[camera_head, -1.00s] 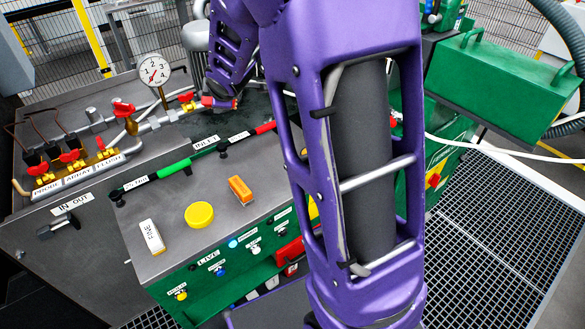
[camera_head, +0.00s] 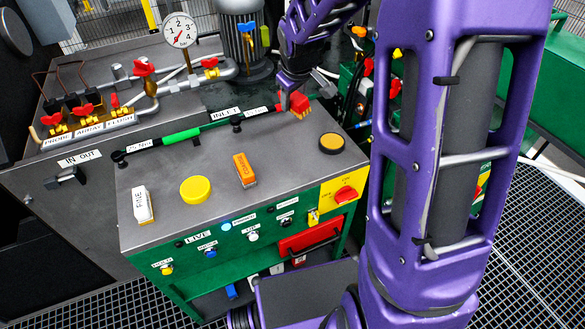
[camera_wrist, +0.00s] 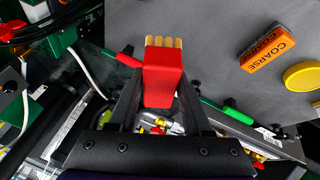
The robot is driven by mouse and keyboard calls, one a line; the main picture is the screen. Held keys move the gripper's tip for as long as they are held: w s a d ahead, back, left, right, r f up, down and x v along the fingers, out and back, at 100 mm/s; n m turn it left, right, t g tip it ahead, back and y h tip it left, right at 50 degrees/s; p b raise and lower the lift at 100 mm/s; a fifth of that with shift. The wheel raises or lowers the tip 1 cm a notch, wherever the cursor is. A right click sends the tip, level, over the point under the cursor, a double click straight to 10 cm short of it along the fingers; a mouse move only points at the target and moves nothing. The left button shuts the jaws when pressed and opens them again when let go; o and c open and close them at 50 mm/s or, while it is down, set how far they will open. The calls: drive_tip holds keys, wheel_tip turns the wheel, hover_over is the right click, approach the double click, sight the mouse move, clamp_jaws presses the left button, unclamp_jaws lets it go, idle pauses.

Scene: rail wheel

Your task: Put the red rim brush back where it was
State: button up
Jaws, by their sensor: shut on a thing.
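The red rim brush shows in the wrist view (camera_wrist: 162,78) as a red block with pale yellow bristles pointing up in the picture. My gripper (camera_wrist: 160,92) is shut on it, one dark finger on each side. In the head view the red brush (camera_head: 298,104) hangs from my gripper (camera_head: 291,92) above the back right edge of the grey bench top (camera_head: 215,195), near the red end of the green and red bar. I cannot tell whether the brush touches anything. No label or marked place for the brush can be made out.
On the bench top lie an orange COARSE block (camera_head: 244,170), a white FINE block (camera_head: 142,205), a yellow round pad (camera_head: 195,190) and a dark amber-topped disc (camera_head: 332,144). A green and red bar (camera_head: 182,135) runs along the back edge. Valves and a gauge (camera_head: 179,30) stand behind.

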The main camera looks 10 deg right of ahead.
drive_tip(key=s+a+f+m+g+y+b, duration=0.1)
drive_tip(key=s+f+m+b, duration=0.1)
drive_tip(key=s+f+m, duration=0.15)
drive_tip(key=b, duration=0.1)
hover_over(288, 157)
drive_tip(key=s, duration=0.1)
wheel_tip(288, 157, down, 6)
drive_tip(key=shift+s+d+f, duration=0.1)
drive_tip(key=shift+s, duration=0.05)
drive_tip(key=shift+f+b, duration=0.5)
drive_tip(key=shift+f, duration=1.65)
drive_tip(key=shift+f, duration=0.15)
drive_tip(key=o, duration=1.2)
drive_tip(key=shift+d, duration=0.1)
